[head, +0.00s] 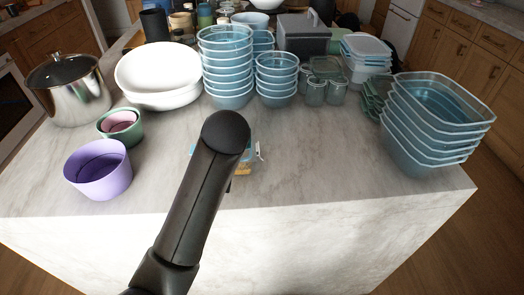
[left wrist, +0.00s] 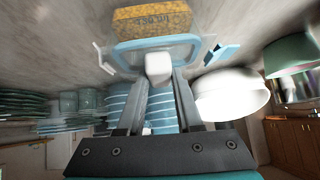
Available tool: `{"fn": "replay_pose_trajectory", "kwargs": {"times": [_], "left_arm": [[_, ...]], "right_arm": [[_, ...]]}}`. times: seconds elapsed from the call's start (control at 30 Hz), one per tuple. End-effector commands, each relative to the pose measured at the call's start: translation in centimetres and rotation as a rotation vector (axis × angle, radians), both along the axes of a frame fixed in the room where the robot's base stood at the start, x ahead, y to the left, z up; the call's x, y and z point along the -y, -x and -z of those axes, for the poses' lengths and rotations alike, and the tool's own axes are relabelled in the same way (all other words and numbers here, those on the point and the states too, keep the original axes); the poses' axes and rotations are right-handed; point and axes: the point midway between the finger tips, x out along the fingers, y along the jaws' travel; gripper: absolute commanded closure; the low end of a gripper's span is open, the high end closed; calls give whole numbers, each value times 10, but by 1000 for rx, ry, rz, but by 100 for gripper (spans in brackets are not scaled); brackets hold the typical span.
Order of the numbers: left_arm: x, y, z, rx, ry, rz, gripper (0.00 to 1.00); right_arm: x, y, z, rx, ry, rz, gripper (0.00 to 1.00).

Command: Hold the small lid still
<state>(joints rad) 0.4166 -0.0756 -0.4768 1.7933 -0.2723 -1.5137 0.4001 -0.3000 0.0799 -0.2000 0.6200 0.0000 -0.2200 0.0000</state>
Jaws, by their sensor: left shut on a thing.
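Whether this part belongs to the lid is hard to tell. My right gripper is not in view.
Stacked blue bowls (head: 228,66) and white bowls (head: 158,75) stand behind the lid. A purple bowl (head: 98,170), a green bowl (head: 113,130) and a steel pot (head: 70,90) are left. Stacked blue containers (head: 430,125) stand right. Counter (head: 330,160) right of my arm is clear.

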Motion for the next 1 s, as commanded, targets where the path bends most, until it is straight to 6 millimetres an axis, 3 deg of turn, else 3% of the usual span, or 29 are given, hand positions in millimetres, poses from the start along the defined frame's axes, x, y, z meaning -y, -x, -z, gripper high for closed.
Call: {"fn": "replay_pose_trajectory", "kwargs": {"times": [0.83,0.87,1.0], "left_arm": [[-2,2,7,-14,-7,-2,100],[-2,2,7,-14,-7,-2,64],[-2,2,7,-12,-6,-2,49]], "right_arm": [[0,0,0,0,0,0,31],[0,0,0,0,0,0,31],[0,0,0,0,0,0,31]]}}
